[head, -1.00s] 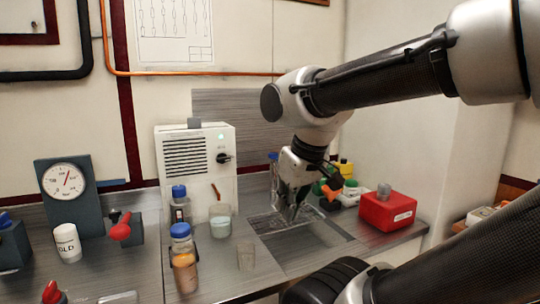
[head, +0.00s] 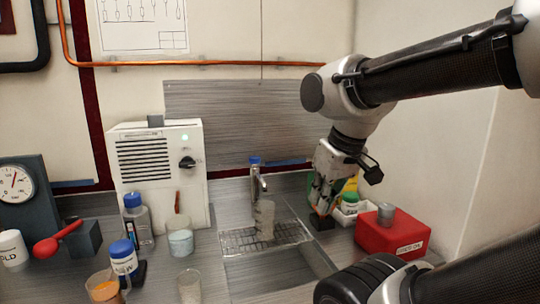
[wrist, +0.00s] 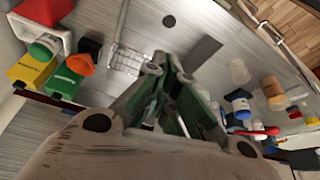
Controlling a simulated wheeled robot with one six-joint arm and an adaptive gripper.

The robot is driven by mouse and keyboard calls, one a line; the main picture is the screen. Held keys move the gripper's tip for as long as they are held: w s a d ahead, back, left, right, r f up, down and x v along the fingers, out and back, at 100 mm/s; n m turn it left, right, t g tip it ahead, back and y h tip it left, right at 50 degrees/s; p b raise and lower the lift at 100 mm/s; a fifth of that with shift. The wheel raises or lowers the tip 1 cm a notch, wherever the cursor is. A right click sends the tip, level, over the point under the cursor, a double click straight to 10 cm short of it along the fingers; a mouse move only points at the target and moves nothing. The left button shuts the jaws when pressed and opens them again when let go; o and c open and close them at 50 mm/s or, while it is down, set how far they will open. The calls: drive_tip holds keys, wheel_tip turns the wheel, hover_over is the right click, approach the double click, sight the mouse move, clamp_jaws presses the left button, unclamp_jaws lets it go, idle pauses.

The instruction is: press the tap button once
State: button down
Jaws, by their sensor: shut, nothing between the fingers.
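The metal tap (head: 257,183) with a blue top (head: 255,160) stands behind the sink in the head view. A pale translucent cup (head: 265,220) stands under its spout on the metal grating (head: 240,241). A small black box (head: 322,223) with an orange knob sits right of the tap; the orange knob (wrist: 80,64) shows clearly in the wrist view. Which part is the tap button is not certain. My gripper (head: 319,207) is shut and empty, pointing down just above the black box; contact cannot be told. Its fingers (wrist: 165,65) also show in the wrist view.
A red box (head: 390,236) stands right of my gripper, with yellow and green containers (head: 350,198) behind. A white unit (head: 160,170) stands left of the tap. Bottles and beakers, including a clear glass (head: 189,286), crowd the left counter. The sink basin (head: 270,270) is empty in front.

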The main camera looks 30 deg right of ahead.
drive_tip(key=shift+d, duration=0.25)
wheel_tip(320, 180, up, 11)
drive_tip(key=n+t+h, duration=0.3)
drive_tip(key=n+h, duration=0.2)
drive_tip(key=n, duration=1.5)
hover_over(258, 157)
drive_tip(key=shift+a, duration=0.15)
drive_tip(key=shift+f, duration=0.1)
drive_tip(key=shift+f, duration=4.35)
